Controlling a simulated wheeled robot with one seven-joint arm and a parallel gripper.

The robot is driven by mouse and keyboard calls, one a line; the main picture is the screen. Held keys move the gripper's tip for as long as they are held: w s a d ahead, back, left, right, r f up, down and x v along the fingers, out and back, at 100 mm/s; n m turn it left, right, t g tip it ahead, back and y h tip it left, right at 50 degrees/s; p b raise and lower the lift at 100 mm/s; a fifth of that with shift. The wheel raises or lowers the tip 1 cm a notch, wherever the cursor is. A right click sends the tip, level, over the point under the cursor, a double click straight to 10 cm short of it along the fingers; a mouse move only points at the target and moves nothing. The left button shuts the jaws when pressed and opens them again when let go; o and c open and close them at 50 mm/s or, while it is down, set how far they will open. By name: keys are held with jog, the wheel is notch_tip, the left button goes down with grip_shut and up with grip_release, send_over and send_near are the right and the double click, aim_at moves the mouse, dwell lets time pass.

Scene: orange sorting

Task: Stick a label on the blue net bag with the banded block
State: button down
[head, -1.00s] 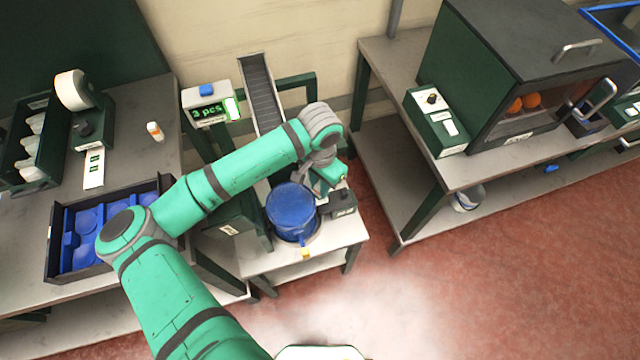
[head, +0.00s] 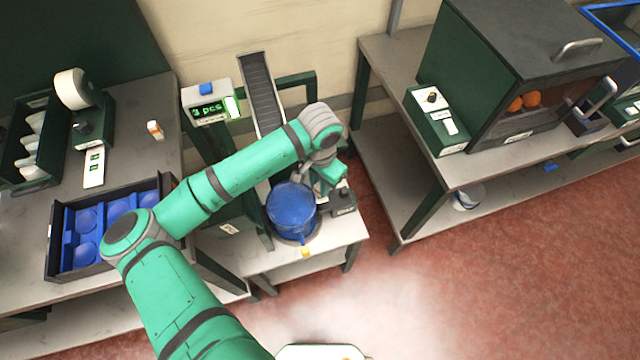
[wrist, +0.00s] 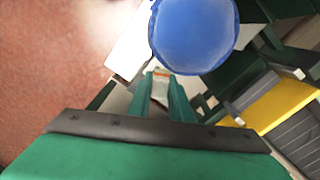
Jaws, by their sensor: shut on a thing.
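The blue net bag (head: 290,208) appears as a rounded blue bundle on the small middle stand. In the wrist view, its smooth blue round top (wrist: 195,35) lies just beyond my fingertips. My gripper (wrist: 161,84) is shut on a small white piece with an orange band, apparently the banded block (wrist: 161,74). In the head view my gripper (head: 328,182) is at the bag's upper right, partly hidden by my wrist. I cannot tell whether the block touches the bag. A yellow tag (head: 305,252) shows at the stand's front edge, below the bag.
A white strip with green labels (head: 94,167) and another small orange-and-white piece (head: 155,130) lie on the left table. A blue-lined tray (head: 110,220) sits there too. A chute (head: 262,95) rises behind the bag. A dark cabinet (head: 520,80) stands on the right bench.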

dwell(0.4)
jog(key=shift+r, duration=3.45)
